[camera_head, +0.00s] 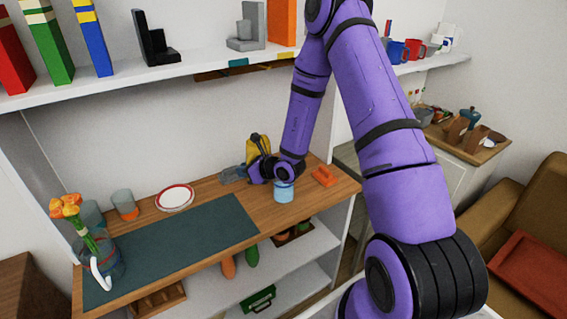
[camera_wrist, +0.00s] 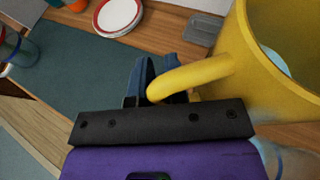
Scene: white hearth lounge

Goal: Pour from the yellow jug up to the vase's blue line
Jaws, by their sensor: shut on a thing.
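The yellow jug (camera_head: 258,144) is at the back of the wooden counter, partly hidden behind my gripper (camera_head: 262,168). In the wrist view the jug (camera_wrist: 245,80) fills the right side, and my gripper (camera_wrist: 160,82) is shut on its handle. Pale liquid (camera_wrist: 275,62) shows inside its mouth. I cannot make out a blue line, the jug's exact tilt, or any stream.
An orange block (camera_head: 324,176) lies right of the vessel. A grey item (camera_head: 232,175) and a red-rimmed plate (camera_head: 175,198) are to the left. A dark green mat (camera_head: 185,240) is bare in its middle. A flower-filled glass (camera_head: 112,262) stands far left. A shelf (camera_head: 200,68) hangs above.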

